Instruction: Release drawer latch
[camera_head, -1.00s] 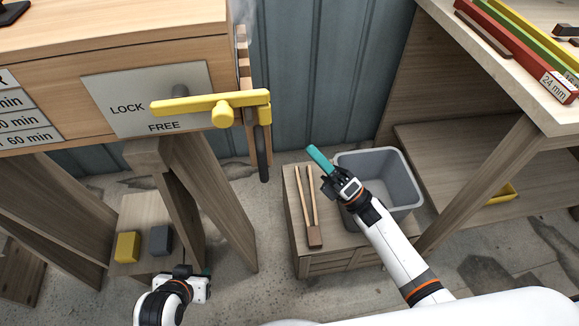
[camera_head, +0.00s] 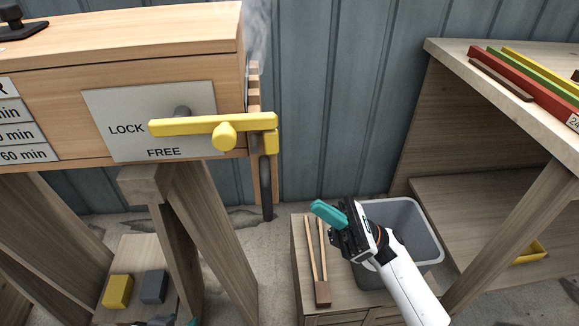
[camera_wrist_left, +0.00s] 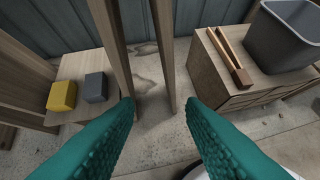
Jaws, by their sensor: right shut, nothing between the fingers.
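The yellow latch handle (camera_head: 210,125) lies nearly level across a grey plate (camera_head: 105,103) marked LOCK and FREE, on the front of the wooden drawer box (camera_head: 140,55). Its right end reaches a yellow bracket at the box corner. My right gripper (camera_head: 326,212) is shut and empty, with teal fingers, below and right of the latch and above the small cabinet. My left gripper barely shows at the bottom edge of the head view. In the left wrist view its teal fingers (camera_wrist_left: 160,108) are wide apart with nothing between them, well below the latch.
A small cabinet (camera_head: 345,285) carries wooden tongs (camera_head: 322,290) and a grey bin (camera_head: 418,215). A yellow block (camera_head: 117,291) and a grey block (camera_head: 154,287) sit on a low shelf between the box's legs. A bench (camera_head: 450,60) with coloured bars stands at right.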

